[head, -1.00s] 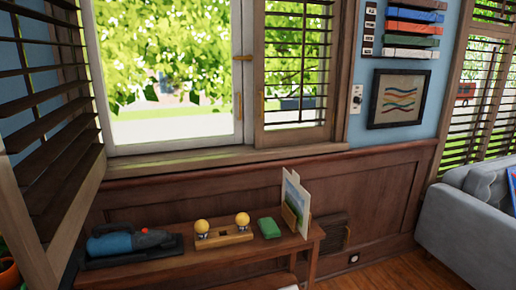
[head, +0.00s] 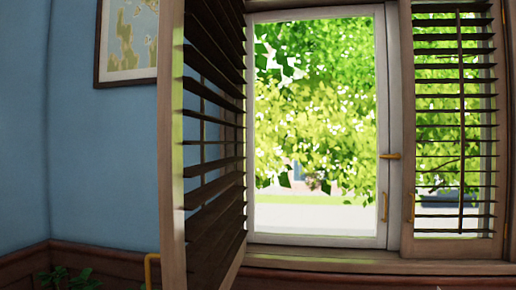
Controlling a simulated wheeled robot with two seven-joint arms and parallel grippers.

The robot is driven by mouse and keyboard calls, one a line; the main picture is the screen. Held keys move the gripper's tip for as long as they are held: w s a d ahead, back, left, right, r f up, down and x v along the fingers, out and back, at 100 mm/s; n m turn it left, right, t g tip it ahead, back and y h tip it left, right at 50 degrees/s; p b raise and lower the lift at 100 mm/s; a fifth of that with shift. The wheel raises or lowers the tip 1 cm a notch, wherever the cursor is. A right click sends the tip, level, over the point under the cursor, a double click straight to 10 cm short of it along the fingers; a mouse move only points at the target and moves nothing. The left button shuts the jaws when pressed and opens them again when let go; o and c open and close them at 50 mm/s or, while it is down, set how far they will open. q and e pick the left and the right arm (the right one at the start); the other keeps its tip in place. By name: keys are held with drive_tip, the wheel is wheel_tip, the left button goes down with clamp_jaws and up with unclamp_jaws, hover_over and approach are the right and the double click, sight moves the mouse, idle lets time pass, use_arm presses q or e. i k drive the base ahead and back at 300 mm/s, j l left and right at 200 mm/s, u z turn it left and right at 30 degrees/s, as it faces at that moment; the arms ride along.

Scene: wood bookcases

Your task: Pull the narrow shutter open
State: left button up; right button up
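Two louvred wooden shutters flank the window. The right shutter (head: 456,120) lies flat across the right part of the window, with a small brass handle (head: 411,207) on its left stile. The left shutter (head: 171,150) stands swung out into the room at a steep angle, with a brass handle (head: 150,268) low on its outer edge, partly cut off by the frame. I cannot tell for sure which one the task calls narrow; the right one looks narrower than the window pane. Neither of my grippers is in view.
The white-framed window (head: 382,100) between the shutters looks closed, with a brass latch (head: 390,156). A wooden sill (head: 330,262) runs below. A framed map (head: 127,40) hangs on the blue wall (head: 100,160) at the left. A plant (head: 68,277) shows at bottom left.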

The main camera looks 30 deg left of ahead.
sight(490, 247)
drive_tip(key=i+j, duration=0.1)
drive_tip(key=j, duration=0.3)
drive_tip(key=i+j, duration=0.15)
drive_tip(key=j, duration=0.25)
drive_tip(key=i+j, duration=0.1)
drive_tip(key=j, duration=0.25)
drive_tip(key=i+j, duration=0.1)
drive_tip(key=j, duration=0.3)
drive_tip(key=i+j, duration=0.1)
drive_tip(key=j, duration=0.3)
drive_tip(key=i+j, duration=0.15)
drive_tip(key=j, duration=0.25)
drive_tip(key=l+u, duration=0.25)
drive_tip(key=l, duration=0.4)
drive_tip(key=l+u, duration=0.25)
drive_tip(key=l, duration=0.4)
drive_tip(key=k, duration=0.05)
